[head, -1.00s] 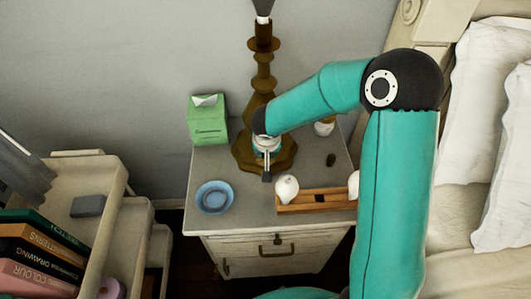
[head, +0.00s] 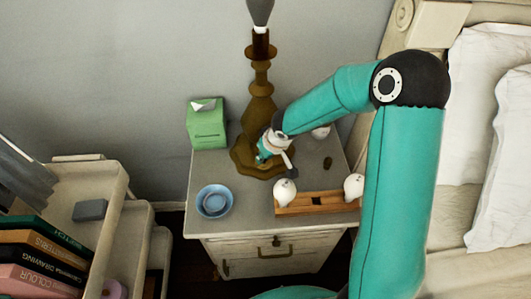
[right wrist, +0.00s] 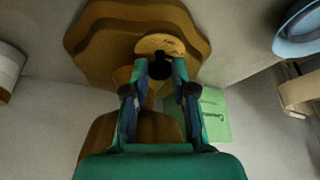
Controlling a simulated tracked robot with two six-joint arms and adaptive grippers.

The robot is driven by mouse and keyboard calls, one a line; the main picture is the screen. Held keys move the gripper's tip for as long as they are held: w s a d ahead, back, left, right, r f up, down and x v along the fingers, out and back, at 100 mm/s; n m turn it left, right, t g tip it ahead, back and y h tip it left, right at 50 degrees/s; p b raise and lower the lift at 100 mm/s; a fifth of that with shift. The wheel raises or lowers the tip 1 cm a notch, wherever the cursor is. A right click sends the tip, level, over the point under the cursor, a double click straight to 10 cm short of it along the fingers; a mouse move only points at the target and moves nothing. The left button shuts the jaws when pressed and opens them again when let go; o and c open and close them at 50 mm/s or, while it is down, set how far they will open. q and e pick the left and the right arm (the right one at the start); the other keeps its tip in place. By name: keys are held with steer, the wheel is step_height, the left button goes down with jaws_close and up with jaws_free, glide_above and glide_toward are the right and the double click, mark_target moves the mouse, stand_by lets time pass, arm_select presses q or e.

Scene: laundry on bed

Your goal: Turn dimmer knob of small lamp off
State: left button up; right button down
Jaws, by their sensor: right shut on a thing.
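The lamp (head: 262,108) is brown, with a turned stem and a wide scalloped base, and stands upright on the nightstand (head: 235,222). My right gripper (head: 264,156) is low over the front of the lamp's base in the head view, where its wrist hides most of the fingers. In the right wrist view, my right gripper (right wrist: 162,66) has its fingertips close together at a round tan knob (right wrist: 160,43) by the lamp's base (right wrist: 100,38). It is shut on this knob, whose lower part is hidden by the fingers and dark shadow. My left gripper is not in view.
A green tissue box (head: 207,128) stands left of the lamp. A blue dish (head: 214,201) is at the nightstand's front left. A wooden tray (head: 318,203) with two white figures (head: 286,191) is at front right. A bookshelf cart (head: 100,185) and the bed flank the nightstand.

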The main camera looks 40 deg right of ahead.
stand_by(0.3)
steer(key=c, duration=0.9)
jaws_free()
steer(key=shift+c, duration=0.2)
steer(key=shift+r, duration=0.1)
steer(key=v, duration=1.1)
steer(key=shift+s+r, duration=0.25)
steer(key=shift+r, duration=0.05)
steer(key=shift+c, duration=0.3)
